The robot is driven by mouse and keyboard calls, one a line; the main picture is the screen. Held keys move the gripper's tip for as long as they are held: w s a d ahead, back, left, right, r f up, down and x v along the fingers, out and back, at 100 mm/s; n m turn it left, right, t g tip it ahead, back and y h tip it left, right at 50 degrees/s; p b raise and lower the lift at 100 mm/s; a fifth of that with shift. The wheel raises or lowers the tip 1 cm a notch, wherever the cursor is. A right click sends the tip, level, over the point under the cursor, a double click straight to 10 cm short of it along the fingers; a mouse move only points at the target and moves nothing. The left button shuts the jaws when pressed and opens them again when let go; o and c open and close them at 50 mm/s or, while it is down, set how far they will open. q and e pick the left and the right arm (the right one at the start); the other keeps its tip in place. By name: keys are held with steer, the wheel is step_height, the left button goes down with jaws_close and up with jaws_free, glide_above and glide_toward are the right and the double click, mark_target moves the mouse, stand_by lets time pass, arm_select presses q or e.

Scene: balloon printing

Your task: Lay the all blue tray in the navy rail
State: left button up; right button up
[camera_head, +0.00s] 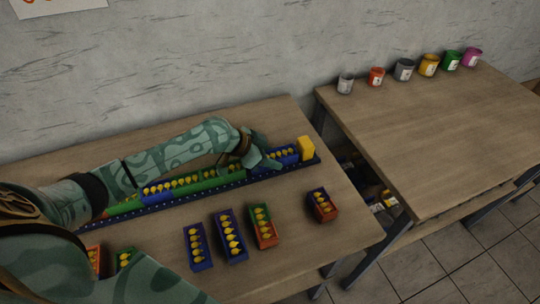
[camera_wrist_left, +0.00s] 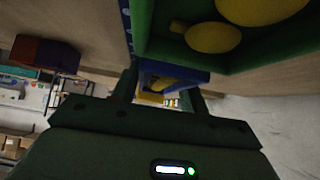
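The navy rail (camera_head: 200,204) runs along the table near the wall and carries a row of trays with yellow balloons. A blue tray (camera_head: 155,192), a green stretch (camera_head: 210,184) and a blue tray near the right end (camera_head: 289,158) sit in it. My left gripper (camera_head: 268,164) is over the rail's right part. In the left wrist view its fingers (camera_wrist_left: 160,88) stand apart, with a blue tray (camera_wrist_left: 190,75) beyond them. A loose blue tray (camera_head: 197,247) lies on the table in front of the rail. My right gripper is not in view.
A second mostly blue tray (camera_head: 230,236), a green and orange tray (camera_head: 263,227) and a dark and orange tray (camera_head: 322,206) lie on the table. A yellow block (camera_head: 306,148) stands at the rail's right end. Paint cans, including a yellow can (camera_head: 428,66), line another table.

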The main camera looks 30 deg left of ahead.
arm_select(q)
steer(key=shift+a+r, duration=0.1)
steer(key=shift+r, duration=0.2)
steer(key=p+v, duration=0.3)
steer(key=v, duration=0.8)
steer(key=shift+s, duration=0.1)
steer(key=shift+s+a+r, duration=0.15)
steer(key=shift+s+r, duration=0.1)
